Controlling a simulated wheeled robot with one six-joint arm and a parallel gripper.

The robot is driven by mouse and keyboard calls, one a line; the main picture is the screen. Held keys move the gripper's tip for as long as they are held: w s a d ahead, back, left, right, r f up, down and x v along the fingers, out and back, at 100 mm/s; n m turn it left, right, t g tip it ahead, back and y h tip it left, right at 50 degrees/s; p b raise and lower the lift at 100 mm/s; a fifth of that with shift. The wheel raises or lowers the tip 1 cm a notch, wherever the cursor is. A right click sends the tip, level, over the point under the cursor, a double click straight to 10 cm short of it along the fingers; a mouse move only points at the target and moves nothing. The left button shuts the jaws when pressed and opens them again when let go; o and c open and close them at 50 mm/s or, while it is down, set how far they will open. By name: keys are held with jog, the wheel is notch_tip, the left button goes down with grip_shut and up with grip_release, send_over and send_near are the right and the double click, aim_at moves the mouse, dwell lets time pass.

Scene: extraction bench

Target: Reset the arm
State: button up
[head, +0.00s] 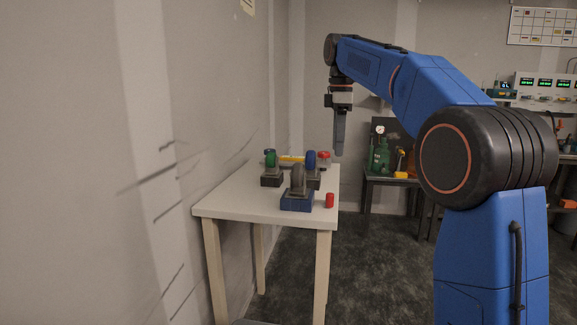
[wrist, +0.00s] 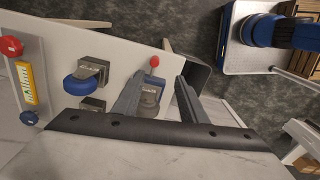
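My blue arm reaches out over the white table, with my gripper (head: 339,152) pointing down above the table's right edge, well clear of the tabletop. In the wrist view my gripper (wrist: 158,80) has its two dark fingers apart, with nothing held between them. Part of a block with a grey upright piece (wrist: 151,98) shows beyond the gap, on the table below. In the head view this block with a blue base (head: 297,199) stands near the table's front.
The white table (head: 235,205) stands beside the left wall. It carries a green-topped block (head: 271,168), a blue-topped block (head: 312,168), a red cylinder (head: 330,200) and a yellow bar (head: 291,159). A dark side table (head: 372,180) with a green device (head: 380,155) stands behind. Floor between is clear.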

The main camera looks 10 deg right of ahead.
jog(key=s+d+f+m+t, duration=0.1)
jog(key=s+f+m, duration=0.4)
jog(key=s, duration=0.5)
jog(key=s+d+f+m+t, duration=0.1)
jog(key=s+d+f+m, duration=0.15)
jog(key=s+f, duration=0.65)
jog(key=s+d+f+m+t, duration=0.1)
jog(key=s+f+m, duration=0.3)
jog(key=s, duration=0.8)
jog(key=s+f+m+t, duration=0.1)
jog(key=s+f+m, duration=0.3)
jog(key=s+f, duration=0.6)
notch_tip(320, 180, down, 3)
jog(key=shift+r+t, duration=0.2)
jog(key=shift+t, duration=0.1)
jog(key=shift+d, duration=0.1)
jog(key=shift+c, duration=0.9)
